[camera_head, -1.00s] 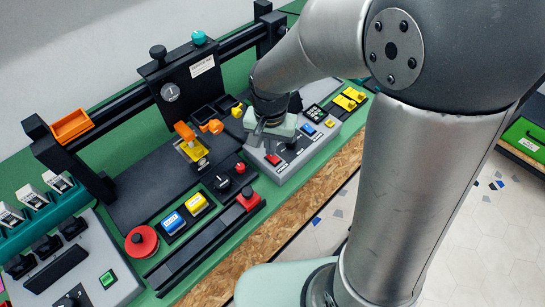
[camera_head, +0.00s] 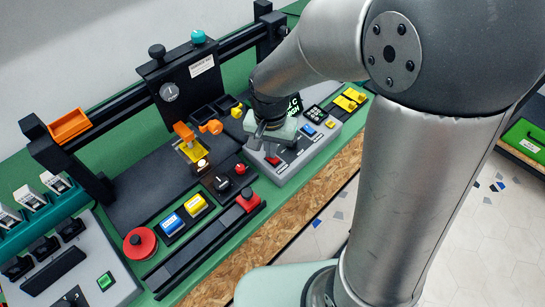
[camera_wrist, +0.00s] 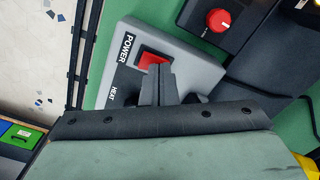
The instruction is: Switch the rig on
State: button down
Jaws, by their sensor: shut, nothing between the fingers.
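The red rocker switch marked POWER (camera_wrist: 152,60) sits on a grey control box (camera_wrist: 190,68) in the wrist view. It also shows in the head view (camera_head: 273,160), at the front left of the box (camera_head: 302,160). My gripper (camera_wrist: 160,72) is shut and empty, its fingertips over the lower part of the red switch; I cannot tell whether they touch it. In the head view my gripper (camera_head: 257,141) is beside the switch. The display (camera_head: 295,104) behind my wrist is lit with pale green text, partly hidden by my arm.
A black switch marked HEAT is partly hidden by my fingers. A red knob (camera_wrist: 218,20) is near the box.

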notch_tip(320, 180, up, 7)
jog(key=p, duration=0.4)
jog(key=shift+p, duration=0.35)
jog(key=shift+f, duration=0.1)
jog(key=s+d+r+n, duration=0.4)
jog(key=s+d+r, duration=0.1)
jog(key=s+d, duration=0.6)
jog(key=shift+s+r+t, duration=0.2)
jog(key=shift+s+t, duration=0.2)
jog(key=shift+s, duration=0.7)
dwell(0.4)
